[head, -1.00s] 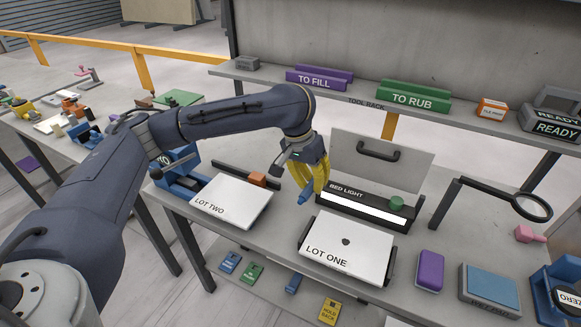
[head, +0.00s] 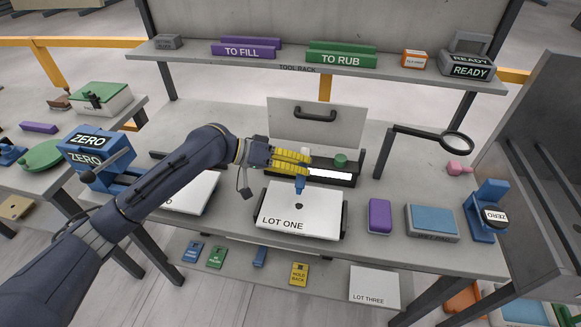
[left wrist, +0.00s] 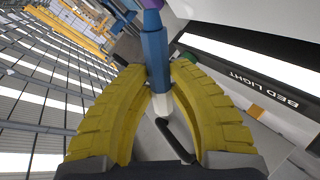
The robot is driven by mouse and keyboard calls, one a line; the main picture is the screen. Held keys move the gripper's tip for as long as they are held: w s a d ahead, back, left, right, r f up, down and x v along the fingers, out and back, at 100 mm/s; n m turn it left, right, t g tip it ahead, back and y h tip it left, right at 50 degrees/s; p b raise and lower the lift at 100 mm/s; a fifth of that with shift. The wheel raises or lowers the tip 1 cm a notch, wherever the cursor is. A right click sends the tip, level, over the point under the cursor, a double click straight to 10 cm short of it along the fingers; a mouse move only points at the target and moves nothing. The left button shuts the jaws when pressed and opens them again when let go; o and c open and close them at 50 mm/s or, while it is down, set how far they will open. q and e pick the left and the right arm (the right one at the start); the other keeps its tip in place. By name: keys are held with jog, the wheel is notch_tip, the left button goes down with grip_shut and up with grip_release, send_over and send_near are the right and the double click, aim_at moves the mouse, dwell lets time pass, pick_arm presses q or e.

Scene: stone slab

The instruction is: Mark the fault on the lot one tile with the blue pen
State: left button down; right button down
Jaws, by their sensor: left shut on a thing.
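The lot one tile (head: 325,216) is a white slab lying in a dark holder on the bench, with its label along the front edge. A small dark fault (head: 298,206) shows on its upper middle. My left gripper (head: 304,167), with yellow ribbed fingers, is shut on the blue pen (head: 299,185). The pen stands roughly upright, its lower end over the tile close to the fault. I cannot tell whether it touches. In the left wrist view the pen (left wrist: 155,52) sits between the fingertips (left wrist: 160,82), its white end towards the palm.
The bed light (head: 330,176) stands just behind the tile. A purple block (head: 379,215), a blue-topped pad (head: 432,219) and a magnifier on an arm (head: 457,141) stand to the right. The lot two tile (head: 196,193) is partly hidden behind my left arm.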

pick_arm(q)
jog(key=shift+f, duration=2.8)
jog(key=shift+f, duration=0.65)
dwell(0.3)
jog(key=shift+w+d, duration=0.2)
jog(key=shift+w, duration=1.35)
dwell(2.7)
